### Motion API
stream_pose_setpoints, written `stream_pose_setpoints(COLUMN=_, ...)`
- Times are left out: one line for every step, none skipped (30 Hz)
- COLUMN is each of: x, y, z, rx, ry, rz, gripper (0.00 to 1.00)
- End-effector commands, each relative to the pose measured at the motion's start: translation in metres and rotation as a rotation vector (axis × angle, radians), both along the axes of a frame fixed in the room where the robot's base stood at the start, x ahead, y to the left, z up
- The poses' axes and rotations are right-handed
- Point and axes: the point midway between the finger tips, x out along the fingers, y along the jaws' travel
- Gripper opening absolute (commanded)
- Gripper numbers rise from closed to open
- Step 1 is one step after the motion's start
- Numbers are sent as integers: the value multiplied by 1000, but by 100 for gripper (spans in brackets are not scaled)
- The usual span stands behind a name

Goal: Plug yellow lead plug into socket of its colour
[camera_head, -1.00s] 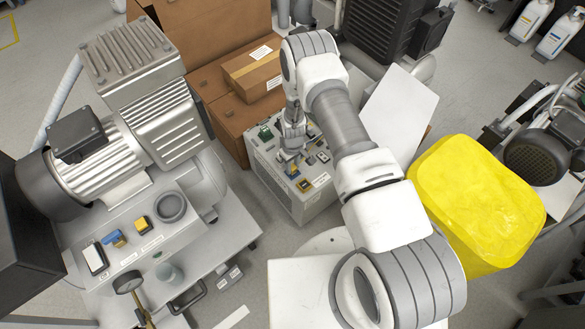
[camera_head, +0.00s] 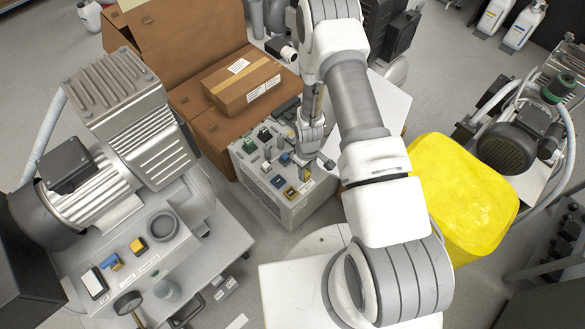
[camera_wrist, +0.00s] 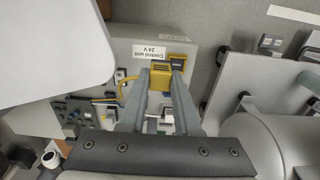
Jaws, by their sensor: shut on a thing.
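My gripper (camera_wrist: 162,78) is shut on the yellow lead plug (camera_wrist: 160,77), a small yellow block between its fingertips in the wrist view. A yellow lead (camera_wrist: 128,79) curves away from it to the left. The yellow socket (camera_wrist: 178,57) is just beyond the plug, up and to the right, partly covered by a finger. There my gripper (camera_head: 312,160) hangs over the unit's right side, and the plug is hard to make out. I cannot tell whether plug and socket touch.
The grey control unit (camera_head: 290,211) carries a green socket (camera_head: 249,146), blue sockets (camera_head: 278,181) and other small parts close together. Cardboard boxes (camera_head: 240,85) stand behind it.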

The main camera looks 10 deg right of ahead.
Motion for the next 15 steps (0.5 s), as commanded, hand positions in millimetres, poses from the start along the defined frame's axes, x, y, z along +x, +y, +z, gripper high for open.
stream_pose_setpoints(x=-3, y=-4, z=4, rx=0, ry=0, rz=-1, gripper=0)
stream_pose_setpoints(x=-4, y=-6, z=5, rx=0, ry=1, rz=-1, gripper=0)
stream_pose_setpoints(x=-5, y=-7, z=6, rx=0, ry=1, rz=0, gripper=0)
stream_pose_setpoints(x=-6, y=-9, z=7, rx=0, ry=0, rz=0, gripper=0)
stream_pose_setpoints(x=-6, y=-9, z=7, rx=0, ry=0, rz=0, gripper=0)
stream_pose_setpoints(x=-7, y=-10, z=8, rx=0, ry=0, rz=1, gripper=0)
stream_pose_setpoints(x=-7, y=-10, z=8, rx=0, ry=0, rz=1, gripper=0)
stream_pose_setpoints(x=-7, y=-11, z=8, rx=0, ry=0, rz=1, gripper=0)
stream_pose_setpoints(x=-7, y=-11, z=8, rx=0, ry=0, rz=1, gripper=0)
stream_pose_setpoints(x=-7, y=-10, z=8, rx=0, ry=0, rz=1, gripper=0)
stream_pose_setpoints(x=-7, y=-10, z=7, rx=0, ry=0, rz=1, gripper=0)
stream_pose_setpoints(x=-7, y=-10, z=7, rx=0, ry=0, rz=1, gripper=0)
stream_pose_setpoints(x=-7, y=-10, z=7, rx=0, ry=0, rz=1, gripper=0)
stream_pose_setpoints(x=-7, y=-10, z=7, rx=0, ry=0, rz=1, gripper=0)
stream_pose_setpoints(x=-7, y=-10, z=7, rx=0, ry=0, rz=1, gripper=0)
